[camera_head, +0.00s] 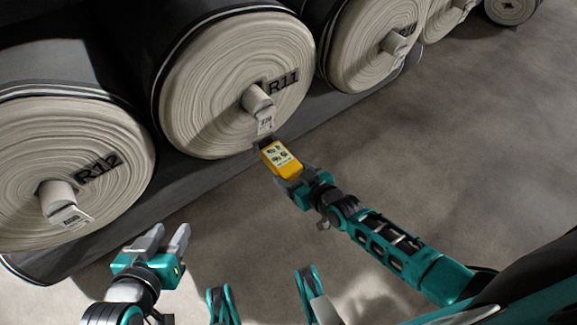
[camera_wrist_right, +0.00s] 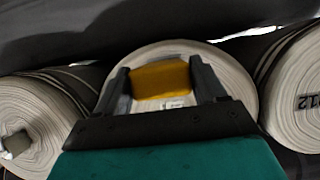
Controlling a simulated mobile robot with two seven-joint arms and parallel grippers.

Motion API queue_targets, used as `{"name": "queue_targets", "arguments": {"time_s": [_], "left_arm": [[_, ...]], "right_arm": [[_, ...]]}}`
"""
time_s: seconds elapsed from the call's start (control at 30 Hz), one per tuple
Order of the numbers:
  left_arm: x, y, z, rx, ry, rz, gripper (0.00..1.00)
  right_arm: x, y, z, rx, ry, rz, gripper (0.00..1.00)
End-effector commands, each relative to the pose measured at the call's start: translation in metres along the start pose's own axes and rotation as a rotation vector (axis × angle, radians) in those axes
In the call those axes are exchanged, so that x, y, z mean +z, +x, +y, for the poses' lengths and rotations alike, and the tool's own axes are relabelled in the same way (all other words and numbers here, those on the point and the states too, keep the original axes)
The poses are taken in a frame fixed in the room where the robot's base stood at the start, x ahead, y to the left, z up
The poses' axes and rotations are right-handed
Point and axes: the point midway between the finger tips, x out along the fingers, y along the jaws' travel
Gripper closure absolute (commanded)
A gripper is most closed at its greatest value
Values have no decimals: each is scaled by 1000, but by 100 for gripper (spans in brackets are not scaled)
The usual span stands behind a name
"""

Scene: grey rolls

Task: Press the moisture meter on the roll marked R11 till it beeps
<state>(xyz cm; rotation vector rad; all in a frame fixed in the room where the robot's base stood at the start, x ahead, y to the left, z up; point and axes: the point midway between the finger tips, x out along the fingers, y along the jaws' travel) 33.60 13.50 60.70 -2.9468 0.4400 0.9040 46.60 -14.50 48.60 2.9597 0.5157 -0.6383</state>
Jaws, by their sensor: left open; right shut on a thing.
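The roll marked R11 (camera_head: 215,75) lies end-on at the upper middle of the head view, its pale wound face towards me. A core stub (camera_head: 257,101) with a hanging tag sticks out of its middle. My right gripper (camera_head: 283,166) is shut on the yellow moisture meter (camera_head: 279,153), just in front of the lower right edge of R11. I cannot tell whether the meter touches the face. In the right wrist view the meter (camera_wrist_right: 161,80) sits between both fingers, with a roll face (camera_wrist_right: 190,51) behind it. My left gripper (camera_head: 165,243) is open and empty, at the lower left.
The roll marked R12 (camera_head: 110,130) stands to the left of R11, with its own core stub and tag. Another roll (camera_head: 365,50) stands close on the right, with more beyond it. The concrete floor (camera_head: 450,150) is clear to the right.

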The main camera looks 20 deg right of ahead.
Motion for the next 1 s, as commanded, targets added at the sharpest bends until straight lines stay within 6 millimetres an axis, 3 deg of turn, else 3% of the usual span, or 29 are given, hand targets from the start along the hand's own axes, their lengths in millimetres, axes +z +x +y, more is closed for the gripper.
{"name": "queue_targets", "arguments": {"time_s": [0.47, 1.0], "left_arm": [[-14, -9, 1, 1, 0, 0, 57], [-14, -10, 1, 0, 0, 0, 57]], "right_arm": [[13, -34, 0, 0, 0, 2, 66], [16, -36, 0, 0, 0, 3, 66]]}}
